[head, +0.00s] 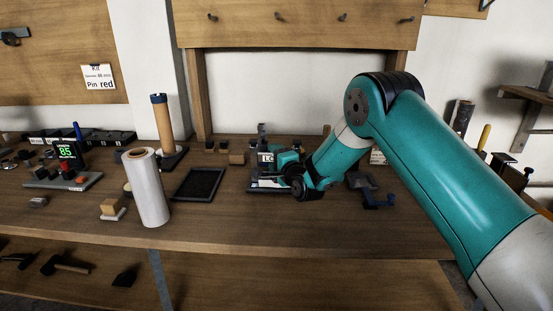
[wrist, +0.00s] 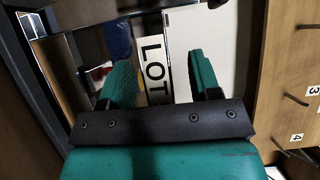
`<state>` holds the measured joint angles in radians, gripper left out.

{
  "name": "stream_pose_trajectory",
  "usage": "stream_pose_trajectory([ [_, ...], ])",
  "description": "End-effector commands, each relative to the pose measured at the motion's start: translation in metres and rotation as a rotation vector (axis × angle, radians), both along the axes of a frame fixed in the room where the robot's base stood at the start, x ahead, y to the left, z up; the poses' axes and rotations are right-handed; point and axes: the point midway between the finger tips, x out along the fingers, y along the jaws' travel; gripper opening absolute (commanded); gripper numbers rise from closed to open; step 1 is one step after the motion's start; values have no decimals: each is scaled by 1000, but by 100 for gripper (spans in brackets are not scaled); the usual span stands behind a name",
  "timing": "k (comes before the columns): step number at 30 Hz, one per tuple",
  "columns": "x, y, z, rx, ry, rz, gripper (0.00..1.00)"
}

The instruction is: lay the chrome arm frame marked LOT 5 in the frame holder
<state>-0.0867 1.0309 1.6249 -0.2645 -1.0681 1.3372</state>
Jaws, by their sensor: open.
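My gripper (head: 283,165) reaches down at the middle of the bench, open. In the wrist view its two teal fingers (wrist: 163,85) stand apart, with a white label plate (wrist: 153,58) reading LOT between them. The number after LOT is hidden. Chrome bars of the arm frame (wrist: 168,32) show around the label; I cannot tell whether the fingers touch it. In the head view the frame's label (head: 265,158) is partly covered by my gripper. The frame holder is not clearly told apart from the dark fixture around the frame.
A white roll (head: 147,188) stands upright left of a black tray (head: 198,184). Behind them is a tan cylinder on a dark base (head: 163,125). A dark blue clamp-like piece (head: 376,197) lies right of my gripper. The bench front is mostly clear.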

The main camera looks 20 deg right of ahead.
Motion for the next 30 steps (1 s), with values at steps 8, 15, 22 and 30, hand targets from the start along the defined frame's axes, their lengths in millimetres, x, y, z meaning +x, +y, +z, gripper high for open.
stream_pose_trajectory([
  [8, -25, -6, -1, 2, 1, 0, 57],
  [15, -78, -18, -7, 2, -2, -3, 57],
  [22, -121, -28, -8, 2, -5, -3, 57],
  [30, -158, -35, -3, 2, -6, -2, 57],
])
